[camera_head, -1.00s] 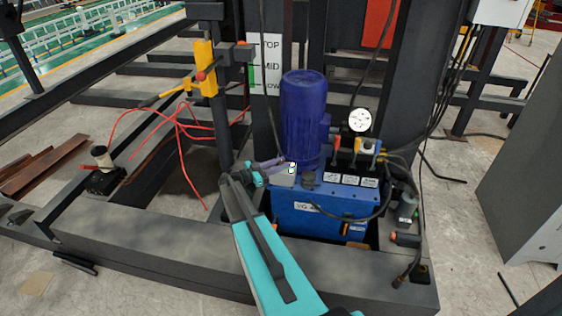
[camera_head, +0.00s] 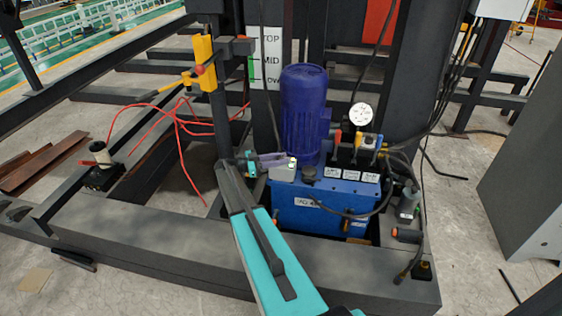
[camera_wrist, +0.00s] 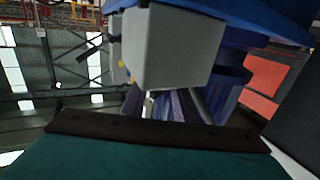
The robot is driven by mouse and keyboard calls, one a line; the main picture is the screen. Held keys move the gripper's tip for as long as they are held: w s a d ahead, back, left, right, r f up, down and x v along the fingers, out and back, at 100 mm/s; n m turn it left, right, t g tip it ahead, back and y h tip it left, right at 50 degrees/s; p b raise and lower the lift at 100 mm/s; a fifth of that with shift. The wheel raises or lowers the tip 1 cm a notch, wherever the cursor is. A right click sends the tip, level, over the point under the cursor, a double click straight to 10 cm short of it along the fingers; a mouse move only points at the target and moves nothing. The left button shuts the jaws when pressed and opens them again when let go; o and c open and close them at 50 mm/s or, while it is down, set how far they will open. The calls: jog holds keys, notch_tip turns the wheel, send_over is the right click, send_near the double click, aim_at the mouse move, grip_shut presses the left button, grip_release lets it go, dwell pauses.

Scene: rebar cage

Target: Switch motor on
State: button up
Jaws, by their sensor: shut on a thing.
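The motor is a blue-violet cylinder (camera_head: 304,112) standing upright on a blue hydraulic unit (camera_head: 345,203). A small grey switch box (camera_head: 283,173) sits at its lower left. The box also fills the upper middle of the wrist view (camera_wrist: 165,48). My gripper (camera_head: 288,161) reaches in from the left, with its fingertips at the top of the box beside a small whitish, lit switch part (camera_head: 293,162). The fingers are shut on that part as far as I can see. In the wrist view the purple-grey fingers (camera_wrist: 168,105) end behind the box, so the contact is hidden.
A pressure gauge (camera_head: 361,115) and small coloured levers (camera_head: 349,139) stand to the right of the motor. Black hoses run down the right side. A dark post and a yellow-handled device (camera_head: 204,64) with red cables stand to the left. A dark beam (camera_head: 150,240) crosses the front.

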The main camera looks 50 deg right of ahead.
jog(key=shift+w+f+m+g+y+b, duration=0.15)
jog(key=shift+m+g+y+b, duration=0.4)
jog(key=shift+b, duration=2.05)
jog(key=shift+w+m+g+y+b, duration=0.15)
jog(key=shift+m+g+y+b, duration=0.4)
jog(key=shift+b, duration=2.05)
jog(key=m+g+b, duration=0.1)
jog(key=b, duration=0.6)
jog(key=shift+y, duration=0.4)
jog(key=b, duration=0.3)
jog(key=shift+g, duration=0.4)
jog(key=shift+s+r+y+b, duration=0.1)
jog(key=shift+r+y+b, duration=0.1)
jog(key=shift+y+b, duration=0.1)
jog(key=o, duration=1.1)
jog(key=shift+c, duration=0.2)
jog(key=shift+s, duration=0.1)
